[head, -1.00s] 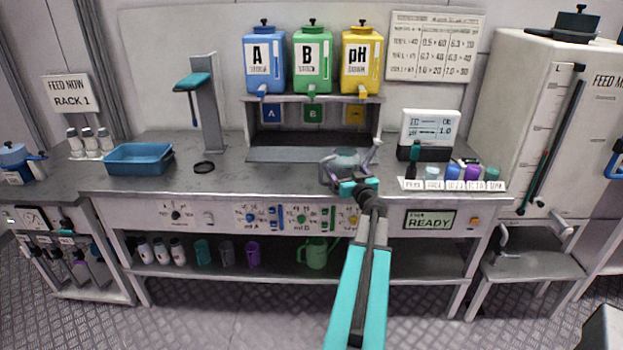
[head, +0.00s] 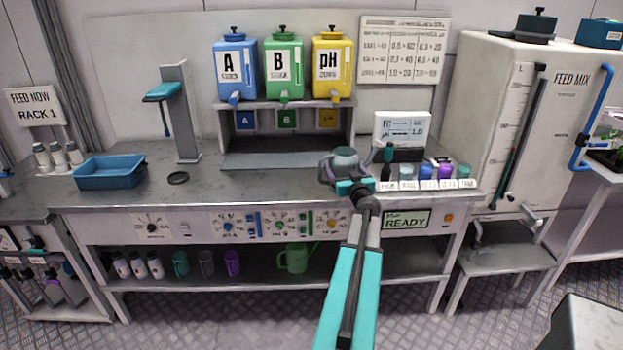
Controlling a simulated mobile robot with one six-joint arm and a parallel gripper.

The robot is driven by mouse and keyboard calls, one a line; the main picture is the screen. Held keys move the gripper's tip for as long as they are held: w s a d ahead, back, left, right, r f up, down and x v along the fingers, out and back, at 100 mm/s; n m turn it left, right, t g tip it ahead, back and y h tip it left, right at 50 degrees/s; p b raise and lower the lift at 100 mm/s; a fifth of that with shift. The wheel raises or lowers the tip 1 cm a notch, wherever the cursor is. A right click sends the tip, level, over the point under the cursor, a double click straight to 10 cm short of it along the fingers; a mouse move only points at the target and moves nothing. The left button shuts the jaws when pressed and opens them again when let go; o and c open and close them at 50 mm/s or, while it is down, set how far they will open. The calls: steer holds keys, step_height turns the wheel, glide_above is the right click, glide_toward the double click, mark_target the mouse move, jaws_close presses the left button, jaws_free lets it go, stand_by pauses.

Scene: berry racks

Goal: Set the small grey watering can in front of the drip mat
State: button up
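A small grey rounded vessel (head: 345,158), which I take to be the small grey watering can, is at the end of my arm. My gripper (head: 344,176) has grey parts around its sides and appears shut on it; the fingertips are partly hidden, and fingers and can parts are hard to tell apart. The drip mat appears to be the flat dark grey mat (head: 265,159) below the three tanks. The can shows by the mat's right end, towards the bottles. Its height above the bench is unclear.
The bench top (head: 240,185) is clear before the mat. Small bottles (head: 445,171) and a display (head: 402,127) stand close on the right. A green watering can (head: 293,258) is on the lower shelf.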

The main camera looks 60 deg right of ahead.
steer(key=w+d+f, duration=0.1)
steer(key=w+d, duration=0.1)
steer(key=w, duration=1.2)
steer(key=shift+d, duration=0.25)
steer(key=shift+w, duration=0.2)
steer(key=shift+w+d+f+b, duration=0.15)
steer(key=shift+w+f, duration=0.15)
steer(key=shift+f, duration=0.3)
steer(key=shift+w+a+f+b, duration=0.15)
steer(key=shift+w+f, duration=0.15)
steer(key=shift+f, duration=0.25)
steer(key=shift+d+f, duration=0.1)
steer(key=shift+f, duration=0.6)
steer(key=shift+f, duration=0.1)
steer(key=o, duration=2)
steer(key=shift+s+f, duration=0.1)
